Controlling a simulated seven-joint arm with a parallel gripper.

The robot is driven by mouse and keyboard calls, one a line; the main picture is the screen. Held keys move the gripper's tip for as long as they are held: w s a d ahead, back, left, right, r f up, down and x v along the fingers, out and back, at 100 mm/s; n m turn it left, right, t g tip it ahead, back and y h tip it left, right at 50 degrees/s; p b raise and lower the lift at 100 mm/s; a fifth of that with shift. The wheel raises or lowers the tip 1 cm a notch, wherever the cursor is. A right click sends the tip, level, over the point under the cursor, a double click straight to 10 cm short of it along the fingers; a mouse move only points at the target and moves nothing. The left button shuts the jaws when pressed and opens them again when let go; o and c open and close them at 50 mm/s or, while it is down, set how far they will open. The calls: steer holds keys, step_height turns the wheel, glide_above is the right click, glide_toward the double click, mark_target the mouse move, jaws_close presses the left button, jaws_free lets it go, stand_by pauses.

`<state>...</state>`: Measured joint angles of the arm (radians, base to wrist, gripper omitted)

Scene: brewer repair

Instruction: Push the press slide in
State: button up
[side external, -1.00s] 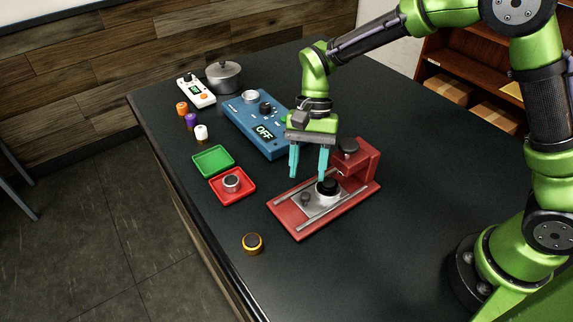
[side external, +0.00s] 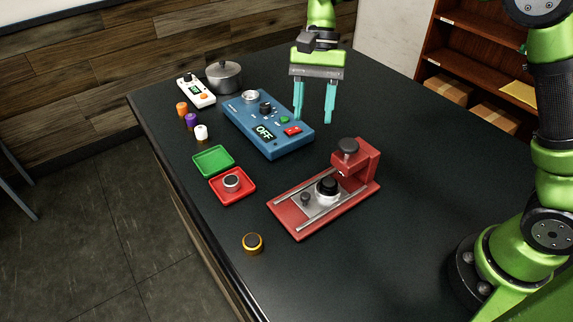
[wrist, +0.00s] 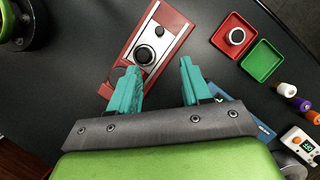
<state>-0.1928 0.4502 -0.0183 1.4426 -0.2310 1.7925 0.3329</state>
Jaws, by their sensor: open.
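The red press (side external: 288,217) lies on the dark table, with an upright red head and a dark knob (side external: 347,146) at its right end. Its silver slide plate (side external: 314,201) sits between two rails and carries a small dark knob (side external: 305,198) and a round black-topped part (side external: 327,187). The slide is outside the head, on the open stretch of the base. My gripper (side external: 314,118) is open and empty, raised above the table behind the press and apart from it. In the wrist view, the press (wrist: 176,22) shows beyond my open fingers (wrist: 158,80); its head is partly hidden by one finger.
A blue control box (side external: 262,118) reading OFF stands behind left. A green tray (side external: 212,161) and a red tray (side external: 247,187) holding a round metal part lie left of the press. A gold-rimmed cylinder (side external: 252,243) stands at the front edge. The table right of the press is clear.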

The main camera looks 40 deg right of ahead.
mark_target(305, 195)
steer(key=a+f+n+h, duration=0.2)
steer(key=a+n+h, duration=0.4)
steer(key=a+n, duration=0.65)
steer(key=s+d+f+n, duration=0.1)
steer(key=d+f, duration=0.1)
steer(key=f, duration=0.2)
steer(key=s+d+f+n, duration=0.2)
steer(key=f, duration=0.3)
steer(key=s+d+f+n, duration=0.1)
steer(key=d+f+n, duration=0.1)
steer(key=d+f, duration=0.1)
steer(key=shift+n+x, duration=0.25)
steer(key=shift+x, duration=0.55)
steer(key=shift+a, duration=0.25)
steer(key=shift+c, duration=0.3)
jaws_close()
steer(key=shift+d, duration=0.1)
